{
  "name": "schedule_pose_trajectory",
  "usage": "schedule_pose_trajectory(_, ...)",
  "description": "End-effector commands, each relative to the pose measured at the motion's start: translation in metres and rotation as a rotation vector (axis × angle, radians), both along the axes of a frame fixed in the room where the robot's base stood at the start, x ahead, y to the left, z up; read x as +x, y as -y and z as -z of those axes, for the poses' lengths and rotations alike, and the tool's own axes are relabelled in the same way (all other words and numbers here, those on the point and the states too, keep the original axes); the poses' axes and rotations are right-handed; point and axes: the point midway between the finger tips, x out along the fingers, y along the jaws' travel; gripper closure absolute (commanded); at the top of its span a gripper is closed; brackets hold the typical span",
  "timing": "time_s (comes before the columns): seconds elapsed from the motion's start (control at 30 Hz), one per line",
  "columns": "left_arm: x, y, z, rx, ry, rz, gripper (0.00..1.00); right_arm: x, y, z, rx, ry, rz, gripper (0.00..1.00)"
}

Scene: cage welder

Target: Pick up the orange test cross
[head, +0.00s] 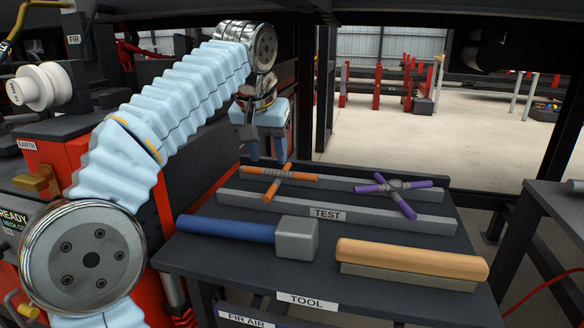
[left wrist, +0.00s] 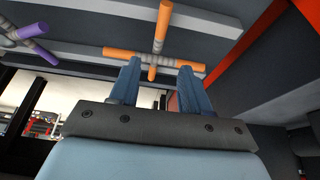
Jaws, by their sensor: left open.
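The orange test cross (head: 284,176) lies across two grey rails at the back of the dark tool table, with a grey wrapped joint at its middle. My left gripper (head: 268,158) is just behind and above it, pointing down. In the left wrist view the orange cross (left wrist: 157,48) shows just beyond the fingertips, with its lower arm between the two blue fingers of my left gripper (left wrist: 157,70). The fingers are open and apart, and I cannot tell whether they touch the cross. My right gripper is not in view.
A purple cross (head: 397,188) lies on the same rails to the right. A red cabinet (head: 62,165) stands at the left. Open floor lies behind.

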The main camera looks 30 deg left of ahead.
Motion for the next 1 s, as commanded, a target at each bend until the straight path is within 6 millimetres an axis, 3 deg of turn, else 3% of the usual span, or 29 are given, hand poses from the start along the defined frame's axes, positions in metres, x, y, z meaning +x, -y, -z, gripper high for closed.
schedule_pose_trajectory(0.5,0.020,-0.002,0.067,0.000,-0.002,0.000,0.53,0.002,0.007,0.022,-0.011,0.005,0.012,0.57)
schedule_pose_trajectory(0.8,0.023,-0.002,0.071,0.000,0.000,0.000,0.53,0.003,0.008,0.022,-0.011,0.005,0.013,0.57)
schedule_pose_trajectory(1.0,0.023,-0.002,0.071,0.000,0.000,0.000,0.84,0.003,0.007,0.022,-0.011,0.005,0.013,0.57)
